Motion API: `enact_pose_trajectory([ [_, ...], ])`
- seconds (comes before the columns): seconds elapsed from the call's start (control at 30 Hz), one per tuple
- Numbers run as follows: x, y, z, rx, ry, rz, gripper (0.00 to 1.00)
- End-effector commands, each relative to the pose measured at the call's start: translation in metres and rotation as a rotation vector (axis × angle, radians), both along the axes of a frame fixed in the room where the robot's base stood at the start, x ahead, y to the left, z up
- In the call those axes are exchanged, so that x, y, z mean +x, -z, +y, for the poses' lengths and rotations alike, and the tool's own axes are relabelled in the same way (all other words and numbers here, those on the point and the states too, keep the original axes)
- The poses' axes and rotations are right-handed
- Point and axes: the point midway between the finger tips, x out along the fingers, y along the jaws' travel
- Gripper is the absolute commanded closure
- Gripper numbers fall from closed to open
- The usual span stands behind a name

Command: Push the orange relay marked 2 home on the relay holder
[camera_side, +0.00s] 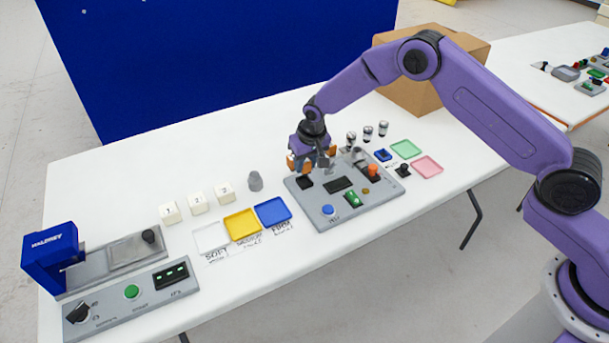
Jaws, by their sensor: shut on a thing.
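My gripper (312,168) is low over the back left part of a grey board (300,207), pointing down. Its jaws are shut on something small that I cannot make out. Orange patches show on both sides of the gripper; I cannot tell whether they belong to it or to a relay. An orange piece (372,170) stands on the right part of the board, apart from the gripper. No mark 2 can be read on any orange piece. I cannot tell which part of the board is the relay holder, and the gripper hides the spot beneath it.
The board also bears a blue button (327,210), a green part (353,199) and black parts. Blue (273,211), yellow (241,225), green (405,149) and pink (426,167) trays lie nearby. Several silver-topped pieces (367,132) stand behind. A cardboard box (400,93) is at the back right.

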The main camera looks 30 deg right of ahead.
Motion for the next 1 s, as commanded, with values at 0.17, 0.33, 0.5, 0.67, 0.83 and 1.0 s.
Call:
enact_pose_trajectory([
  [0.17, 0.001, -0.018, 0.0, 0.001, 0.001, -0.003, 1.0],
  [0.33, 0.001, -0.05, 0.001, 0.003, 0.0, -0.005, 1.0],
  [0.5, 0.002, -0.071, -0.01, 0.0, 0.005, 0.001, 1.0],
  [0.67, 0.008, -0.07, -0.043, 0.001, 0.004, 0.006, 1.0],
  [0.83, 0.014, -0.069, -0.091, 0.002, 0.005, 0.009, 1.0],
  [1.0, 0.016, -0.069, -0.159, 0.004, 0.007, 0.011, 1.0],
])
